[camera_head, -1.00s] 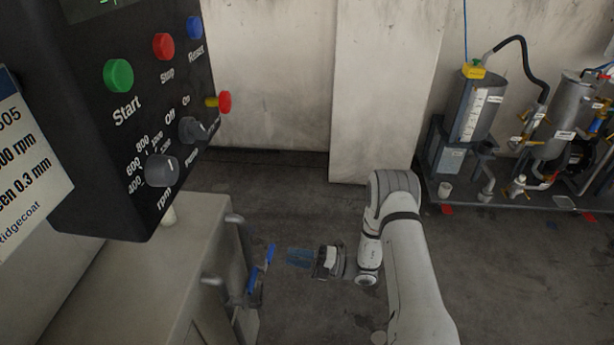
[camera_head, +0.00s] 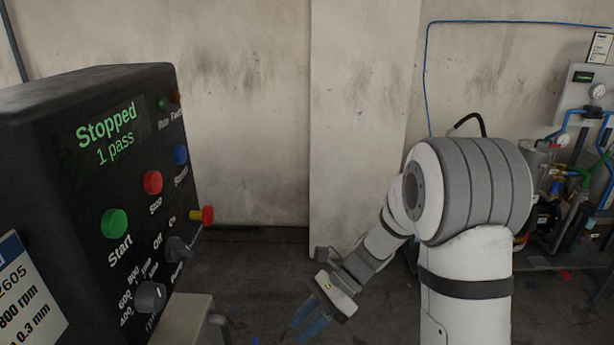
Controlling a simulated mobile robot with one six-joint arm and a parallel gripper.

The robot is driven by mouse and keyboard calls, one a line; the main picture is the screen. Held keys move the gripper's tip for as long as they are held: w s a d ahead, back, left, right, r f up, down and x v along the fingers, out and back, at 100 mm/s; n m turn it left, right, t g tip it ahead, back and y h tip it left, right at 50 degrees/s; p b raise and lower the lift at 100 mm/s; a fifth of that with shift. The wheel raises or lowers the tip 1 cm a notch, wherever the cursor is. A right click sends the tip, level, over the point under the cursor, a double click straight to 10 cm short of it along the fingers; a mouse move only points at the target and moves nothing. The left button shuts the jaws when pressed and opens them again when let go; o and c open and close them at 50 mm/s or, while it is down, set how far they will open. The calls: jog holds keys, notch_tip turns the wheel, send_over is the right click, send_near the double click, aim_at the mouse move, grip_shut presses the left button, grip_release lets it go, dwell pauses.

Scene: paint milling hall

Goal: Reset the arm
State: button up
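My arm (camera_head: 470,280) rises at the right of the head view and bends down to the left at its elbow. My gripper (camera_head: 304,325) hangs low near the bottom centre and points down and left. Its two blue fingers show as separate strips with a gap between them, so it looks open. I see nothing held between them. It is apart from the black control box (camera_head: 60,170) on the left, whose display (camera_head: 107,133) reads "Stopped 1 pass".
The box has a green Start button (camera_head: 115,223), a red Stop button (camera_head: 153,182), a blue button (camera_head: 180,155) and an rpm knob (camera_head: 150,297). A pale cabinet (camera_head: 185,318) stands below. A wall pillar (camera_head: 362,120) stands behind; piped equipment (camera_head: 560,190) is at right.

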jog(key=s+d+r+n+t+h+p, duration=0.3)
jog(key=s+d+r+n+t+h, duration=0.1)
jog(key=d+r+n, duration=0.3)
jog(key=s+d+r+n+t+h+p, duration=0.4)
jog(key=d+r+n, duration=0.4)
jog(key=r, duration=0.2)
jog(key=shift+s+d+h, duration=0.3)
jog(key=shift+s+h, duration=0.4)
jog(key=shift+s, duration=0.5)
jog(key=shift+r, duration=0.1)
